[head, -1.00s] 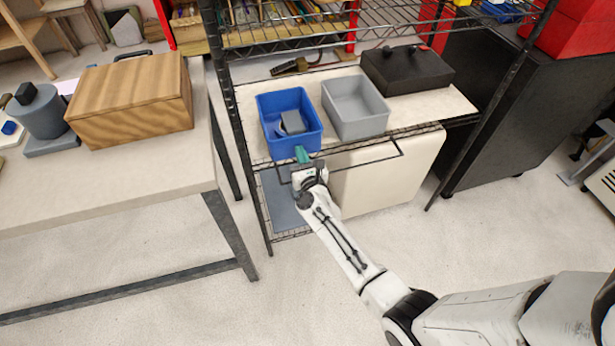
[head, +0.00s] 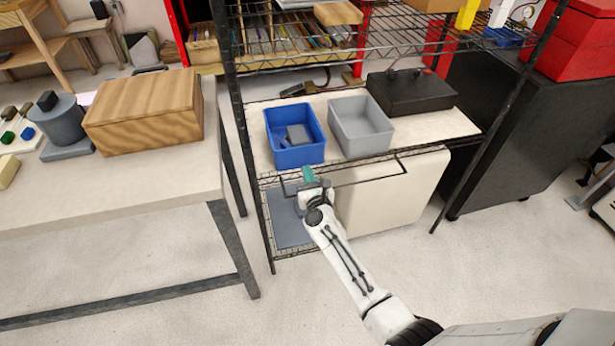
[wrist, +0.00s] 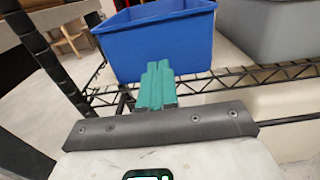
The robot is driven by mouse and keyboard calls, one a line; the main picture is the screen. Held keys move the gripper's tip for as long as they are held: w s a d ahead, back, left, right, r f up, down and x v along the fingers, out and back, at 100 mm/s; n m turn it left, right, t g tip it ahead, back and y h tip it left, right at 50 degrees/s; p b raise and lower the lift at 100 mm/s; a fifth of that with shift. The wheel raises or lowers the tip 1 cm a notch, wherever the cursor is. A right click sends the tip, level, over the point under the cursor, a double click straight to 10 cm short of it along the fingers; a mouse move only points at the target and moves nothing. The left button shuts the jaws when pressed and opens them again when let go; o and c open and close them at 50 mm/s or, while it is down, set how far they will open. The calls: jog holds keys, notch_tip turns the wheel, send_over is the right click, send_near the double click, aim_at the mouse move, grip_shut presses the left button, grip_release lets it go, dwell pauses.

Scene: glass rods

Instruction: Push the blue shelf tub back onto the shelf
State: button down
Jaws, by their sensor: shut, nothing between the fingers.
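The blue shelf tub (head: 297,155) stands on the pale shelf board (head: 435,128) at the shelf's left side, with grey items inside. It also shows in the wrist view (wrist: 155,45), its front wall facing my gripper, close to the shelf's wire front edge. My gripper (head: 308,174) has teal fingers and is just in front of the tub, near the shelf edge. In the wrist view my gripper (wrist: 157,70) is shut and empty, its fingertips pointing at the tub's front wall. A small gap seems to lie between them, but contact is hard to judge.
A grey tub (head: 361,126) stands right of the blue one, with a black case (head: 411,92) farther right. Dark posts and a wire rail bound the shelf. A workbench (head: 130,190) with a wooden box (head: 145,113) is at left. The floor in front is clear.

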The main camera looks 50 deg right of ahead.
jog(key=p+v, duration=0.1)
jog(key=v, duration=0.9)
jog(key=shift+a, duration=0.1)
